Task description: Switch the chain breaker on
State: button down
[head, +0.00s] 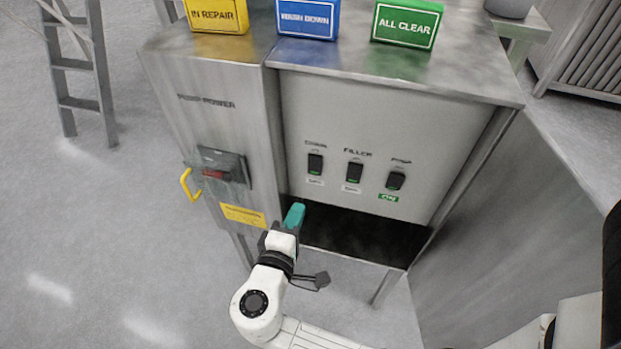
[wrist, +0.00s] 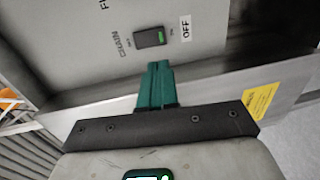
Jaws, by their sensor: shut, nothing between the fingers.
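The chain breaker (head: 315,165) is the leftmost of three black rocker switches on the grey panel. In the wrist view the chain breaker (wrist: 150,37) has a green mark at one end, and its white tag (wrist: 185,28) reads OFF. My gripper (head: 294,213) has teal fingers, which are shut and empty. It is in front of the panel's lower left, below the chain breaker. In the wrist view the fingertips of my gripper (wrist: 158,65) point at the breaker, with a small gap in the picture; contact is not visible.
The filler breaker (head: 354,173) has a white tag; the pump breaker (head: 396,181) has a green ON tag. Left is a pump power box (head: 222,170) with a yellow handle (head: 188,184). Yellow, blue and green signs stand on top. A dark opening (head: 360,235) lies below the panel.

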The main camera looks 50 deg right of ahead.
aim_at(314, 173)
jog(key=x, duration=1)
jog(key=shift+w+d+p, duration=0.15)
jog(key=shift+d+p, duration=0.2)
jog(key=shift+d+f, duration=0.1)
jog(key=shift+d, duration=0.1)
jog(key=shift+w+d+f+b, duration=0.1)
jog(key=shift+d+f+b, duration=0.1)
jog(key=shift+b, duration=0.2)
jog(key=shift+r, duration=0.15)
